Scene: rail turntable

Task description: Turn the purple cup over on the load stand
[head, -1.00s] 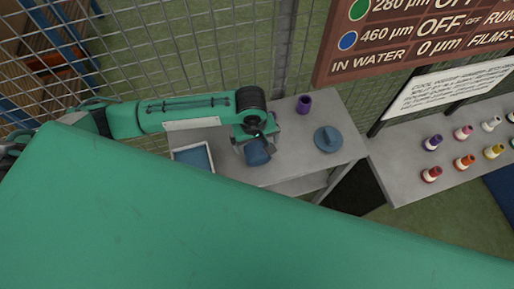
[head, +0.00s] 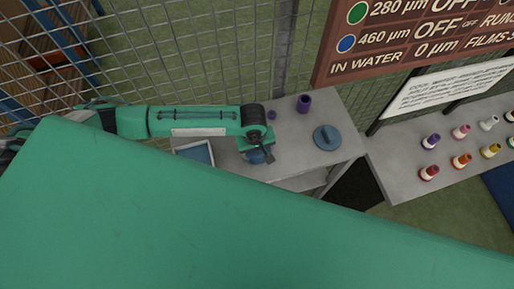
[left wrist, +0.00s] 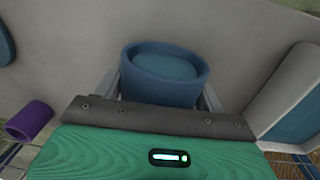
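The purple cup (head: 304,103) stands on the grey table (head: 292,143) near its back edge, with its dark opening showing on top. It also shows at the lower left of the left wrist view (left wrist: 32,120), apart from my gripper. My left gripper (head: 262,153) is low over the table, left of and in front of the purple cup. In the left wrist view its fingers lie along both sides of a blue cup (left wrist: 164,88) and look closed on it. A round recessed blue face of that cup points toward the camera. My right gripper is not in view.
A blue disc with a raised knob (head: 327,138) lies right of my gripper. A white-rimmed blue tray (head: 195,153) is to the left. A small purple piece (head: 271,115) sits behind my gripper. Wire mesh fencing runs behind. Several coloured cups stand on the right-hand table (head: 405,160).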

